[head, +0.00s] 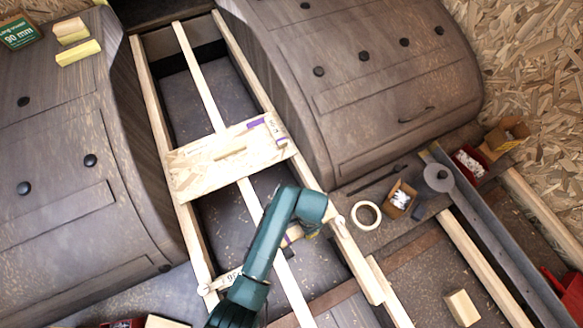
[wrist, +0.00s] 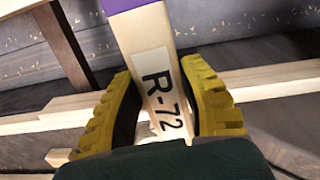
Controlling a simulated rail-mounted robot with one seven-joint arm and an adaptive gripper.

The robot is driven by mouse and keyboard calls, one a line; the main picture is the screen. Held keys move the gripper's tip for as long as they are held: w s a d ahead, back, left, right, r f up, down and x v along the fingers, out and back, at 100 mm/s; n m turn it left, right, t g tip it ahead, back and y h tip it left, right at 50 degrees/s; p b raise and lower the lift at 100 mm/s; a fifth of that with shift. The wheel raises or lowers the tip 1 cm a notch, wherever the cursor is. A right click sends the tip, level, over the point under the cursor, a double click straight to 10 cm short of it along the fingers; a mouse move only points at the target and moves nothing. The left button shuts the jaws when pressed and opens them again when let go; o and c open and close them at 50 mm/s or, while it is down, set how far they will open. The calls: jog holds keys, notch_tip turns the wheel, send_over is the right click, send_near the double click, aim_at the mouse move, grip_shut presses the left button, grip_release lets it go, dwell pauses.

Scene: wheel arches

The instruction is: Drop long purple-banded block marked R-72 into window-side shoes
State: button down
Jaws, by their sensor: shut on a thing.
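My gripper (head: 306,229) is low over the wooden frame, right of the middle batten, partly hidden by my arm. In the wrist view its yellow ribbed fingers (wrist: 175,105) are shut on the sides of the long pale block (wrist: 153,45). The block carries a white label reading R-72, and a purple band crosses its far part. In the head view a short piece of the block with its purple band (head: 291,236) shows beside my arm. Small pale fittings sit at the left rail (head: 205,290) and right rail (head: 339,221); I cannot tell whether they are the shoes.
A plywood board (head: 190,178) lies across the rails, with another purple-marked piece (head: 258,122) on it. Dark wheel arches (head: 350,90) rise on both sides. A tape roll (head: 366,215) and a small open box (head: 399,198) lie to the right. The far bay is empty.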

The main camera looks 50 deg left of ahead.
notch_tip(320, 180, down, 11)
jog(key=d+b, duration=0.2)
jog(key=b, duration=0.9)
jog(key=shift+s+d+f+m, duration=0.15)
jog(key=shift+s+d+m, duration=0.05)
jog(key=shift+d+m, duration=0.1)
jog(key=shift+f, duration=0.25)
dwell(0.6)
jog(key=c, duration=0.6)
grip_release()
notch_tip(320, 180, up, 12)
jog(key=shift+w, duration=0.2)
